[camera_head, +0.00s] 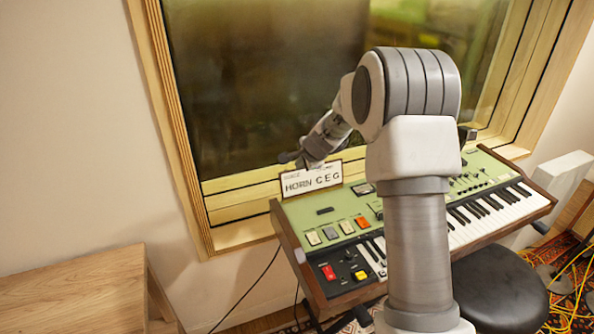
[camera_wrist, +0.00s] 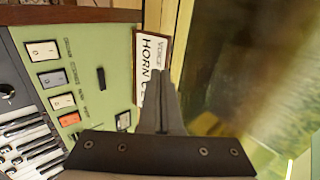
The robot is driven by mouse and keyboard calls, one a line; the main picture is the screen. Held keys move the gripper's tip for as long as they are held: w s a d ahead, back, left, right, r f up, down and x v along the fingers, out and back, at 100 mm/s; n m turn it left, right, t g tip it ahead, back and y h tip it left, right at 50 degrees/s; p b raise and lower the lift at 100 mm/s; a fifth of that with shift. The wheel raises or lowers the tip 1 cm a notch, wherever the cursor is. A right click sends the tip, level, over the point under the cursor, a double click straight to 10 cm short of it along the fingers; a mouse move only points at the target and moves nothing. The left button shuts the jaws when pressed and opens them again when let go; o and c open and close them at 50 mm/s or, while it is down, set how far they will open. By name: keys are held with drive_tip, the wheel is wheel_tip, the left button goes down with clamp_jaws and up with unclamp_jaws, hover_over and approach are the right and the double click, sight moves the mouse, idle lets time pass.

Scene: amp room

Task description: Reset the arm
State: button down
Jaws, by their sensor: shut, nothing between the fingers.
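My gripper (camera_wrist: 160,75) is shut and empty. In the wrist view its joined fingers point at a small framed card (camera_wrist: 143,42) and cover part of it. In the head view the gripper (camera_head: 290,157) is just above the card (camera_head: 296,186), which reads "HORN C E G". I cannot tell whether the fingers touch it. The card stands at the back left edge of a green keyboard (camera_head: 330,217). My arm is bent, with its upper link hiding the middle of the keyboard.
A wood-framed window (camera_head: 260,80) is close behind the keyboard. A black round stool (camera_head: 498,290) stands in front of it at the right. Yellow cables (camera_head: 572,285) lie on the patterned floor. A wooden bench (camera_head: 75,295) is at the lower left. The keyboard has colored switches and knobs.

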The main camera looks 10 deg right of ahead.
drive_tip(key=s+a+r+n+g, duration=0.15)
drive_tip(key=s+r+n, duration=0.25)
drive_tip(key=s+r, duration=0.5)
drive_tip(key=s+a+r+n, duration=0.3)
drive_tip(key=s+r+n, duration=0.3)
drive_tip(key=s, duration=0.6)
drive_tip(key=s+d+n, duration=0.1)
drive_tip(key=s+n, duration=0.2)
drive_tip(key=s, duration=0.8)
drive_tip(key=s+d+r+n+h+p, duration=0.1)
drive_tip(key=s+d+n, duration=0.1)
drive_tip(key=s, duration=0.9)
drive_tip(key=shift+r+n+g+h, duration=0.2)
drive_tip(key=shift+n+g+h, duration=0.1)
drive_tip(key=shift+n+g, duration=0.15)
drive_tip(key=shift+s+d, duration=0.1)
drive_tip(key=shift+d, duration=0.1)
